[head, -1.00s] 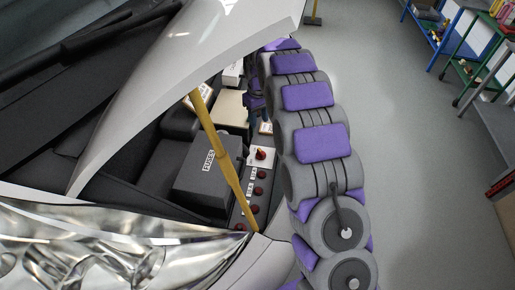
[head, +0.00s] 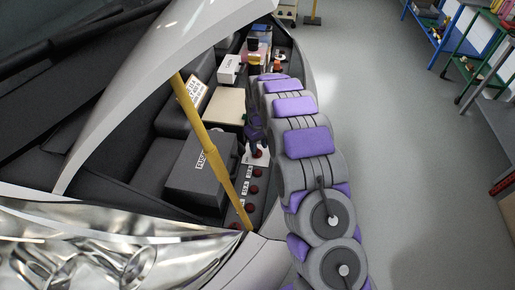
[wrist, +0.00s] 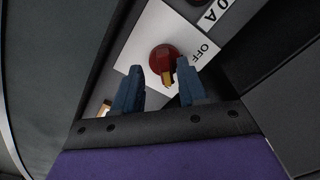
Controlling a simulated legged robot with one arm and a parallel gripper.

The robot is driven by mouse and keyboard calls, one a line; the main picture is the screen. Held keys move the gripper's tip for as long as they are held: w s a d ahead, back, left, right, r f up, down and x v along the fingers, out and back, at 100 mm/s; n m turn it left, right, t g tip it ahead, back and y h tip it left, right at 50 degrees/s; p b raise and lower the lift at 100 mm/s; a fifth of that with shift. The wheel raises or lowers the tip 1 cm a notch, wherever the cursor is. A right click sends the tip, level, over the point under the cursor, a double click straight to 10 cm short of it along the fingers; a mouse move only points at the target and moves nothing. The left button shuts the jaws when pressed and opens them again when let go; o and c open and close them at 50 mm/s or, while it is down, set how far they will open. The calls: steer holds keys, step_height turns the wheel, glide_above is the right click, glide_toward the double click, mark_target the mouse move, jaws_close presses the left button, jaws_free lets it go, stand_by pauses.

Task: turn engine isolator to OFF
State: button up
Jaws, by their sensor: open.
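The engine isolator (wrist: 163,58) is a red round knob with a brass-coloured key part, on a white plate (wrist: 146,32) marked OFF at its right in the wrist view. In the head view the isolator's plate (head: 247,157) shows beside my arm, partly hidden. My gripper (wrist: 156,75) is open, its two dark blue fingers pointing at the knob, one on each side of its lower part. Whether the fingertips touch the knob I cannot tell. In the head view my gripper (head: 256,138) is over the isolator, inside the engine bay.
A black FUSES box (head: 201,172) stands left of the isolator. A yellow bonnet prop (head: 215,155) slants between the box and a row of red knobs (head: 252,189). The raised bonnet (head: 165,75) overhangs at left. Open floor (head: 410,160) lies to the right.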

steer(key=shift+f, duration=0.55)
steer(key=shift+a+f, duration=0.1)
steer(key=shift+a, duration=0.65)
steer(key=shift+c, duration=0.4)
steer(key=shift+d, duration=0.5)
steer(key=c, duration=0.5)
steer(key=shift+c, duration=0.5)
steer(key=shift+a, duration=0.15)
jaws_close()
